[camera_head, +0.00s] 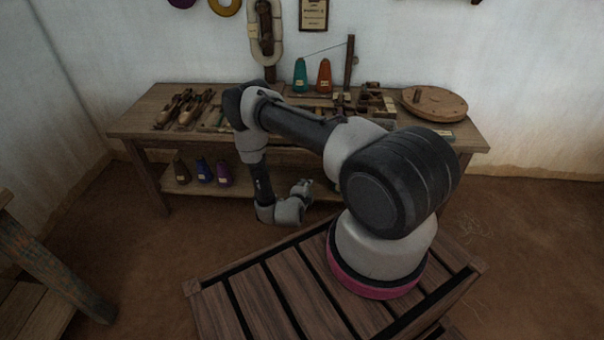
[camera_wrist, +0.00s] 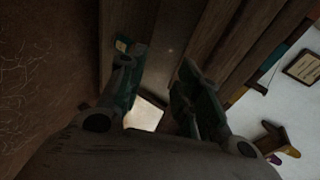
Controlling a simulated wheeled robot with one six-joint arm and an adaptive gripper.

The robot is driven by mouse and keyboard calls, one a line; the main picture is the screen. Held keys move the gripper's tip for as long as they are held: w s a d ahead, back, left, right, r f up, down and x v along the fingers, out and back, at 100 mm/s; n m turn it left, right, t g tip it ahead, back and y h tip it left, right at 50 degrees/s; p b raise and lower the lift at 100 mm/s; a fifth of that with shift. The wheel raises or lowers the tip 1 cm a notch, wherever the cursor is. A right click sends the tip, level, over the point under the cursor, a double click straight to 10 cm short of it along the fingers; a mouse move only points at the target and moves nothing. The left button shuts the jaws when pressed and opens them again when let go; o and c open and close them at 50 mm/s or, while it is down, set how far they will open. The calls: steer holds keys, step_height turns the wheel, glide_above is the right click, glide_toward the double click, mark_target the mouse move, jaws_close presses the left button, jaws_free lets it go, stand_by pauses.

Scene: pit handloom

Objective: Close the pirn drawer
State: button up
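My gripper (camera_wrist: 160,85) is in the wrist view with its two dark fingers apart and nothing seen between their tips. In the head view it is small and low in front of the workbench (camera_head: 135,122), below the top, at the end of my bent arm. The wrist view looks sideways along dark wooden boards (camera_wrist: 170,30) close to the fingers. A pale patch (camera_wrist: 145,113) shows between the finger bases. I cannot make out the pirn drawer for certain in either view. My arm covers the middle of the workbench front, and whether the fingers touch wood is unclear.
Wooden shuttles (camera_head: 185,108) lie on the bench top at left, with teal (camera_head: 300,76) and orange (camera_head: 324,76) cones behind. A round wooden disc (camera_head: 434,103) is at right. Several dark cones (camera_head: 203,170) stand on the lower shelf. Bare floor (camera_head: 510,240) is free at right.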

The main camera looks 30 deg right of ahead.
mark_target(298, 164)
steer(key=w+a+r+n+t, duration=0.1)
steer(key=w+a+r+t, duration=0.1)
steer(key=w+r+t, duration=0.25)
steer(key=shift+g, duration=0.45)
steer(key=x, duration=0.8)
steer(key=shift+r, duration=0.25)
steer(key=shift+c, duration=0.2)
jaws_close()
steer(key=shift+d, duration=0.1)
